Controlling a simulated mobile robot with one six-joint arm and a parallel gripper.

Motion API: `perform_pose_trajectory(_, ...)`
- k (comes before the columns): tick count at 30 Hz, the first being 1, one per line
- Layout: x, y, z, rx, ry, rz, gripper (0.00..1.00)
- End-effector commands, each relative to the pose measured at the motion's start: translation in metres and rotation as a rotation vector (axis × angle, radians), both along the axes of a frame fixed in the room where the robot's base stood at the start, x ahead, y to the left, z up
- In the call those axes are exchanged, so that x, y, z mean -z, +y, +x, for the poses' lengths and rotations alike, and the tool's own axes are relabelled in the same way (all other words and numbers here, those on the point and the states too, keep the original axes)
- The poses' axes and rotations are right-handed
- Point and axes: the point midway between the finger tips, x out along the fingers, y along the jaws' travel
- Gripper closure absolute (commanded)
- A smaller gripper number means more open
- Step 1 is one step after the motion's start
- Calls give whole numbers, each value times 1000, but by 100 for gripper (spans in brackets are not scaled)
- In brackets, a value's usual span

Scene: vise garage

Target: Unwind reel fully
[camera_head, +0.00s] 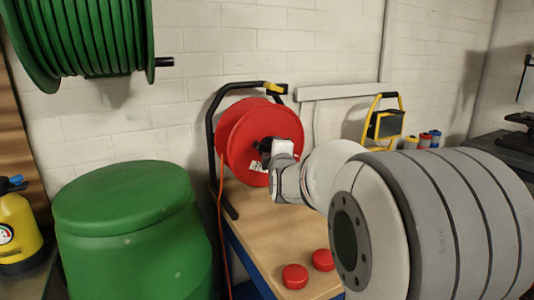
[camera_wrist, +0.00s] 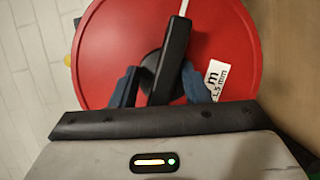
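The red reel (camera_head: 240,137) stands on a black tubular frame on the wooden bench. An orange cable (camera_head: 221,215) hangs from its left side down past the bench edge. My gripper (camera_head: 268,150) is at the reel's face, near its hub. In the wrist view the red disc (camera_wrist: 100,40) fills the upper middle, with a white label at right. A black crank arm (camera_wrist: 172,55) lies between the two blue fingers of my gripper (camera_wrist: 158,82). The fingers stand apart, with a gap showing left of the crank. How much cable is wound on the reel is hidden.
A green barrel (camera_head: 130,225) stands left of the bench (camera_head: 265,225). A green hose reel (camera_head: 85,35) hangs above it. Two red round pieces (camera_head: 295,276) lie at the bench's front. A yellow work lamp (camera_head: 385,123) stands behind my arm. A yellow sprayer (camera_head: 18,235) is far left.

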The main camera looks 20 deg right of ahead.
Motion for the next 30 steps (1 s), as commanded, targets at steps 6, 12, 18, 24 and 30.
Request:
perform_pose_trajectory(6,2,3,-1,-4,4,2,58)
perform_pose_trajectory(12,0,9,-24,-4,2,2,58)
perform_pose_trajectory(18,-1,15,-56,-2,2,0,58)
perform_pose_trajectory(24,-1,18,-76,-1,2,0,58)
perform_pose_trajectory(30,-1,19,-80,0,3,1,58)
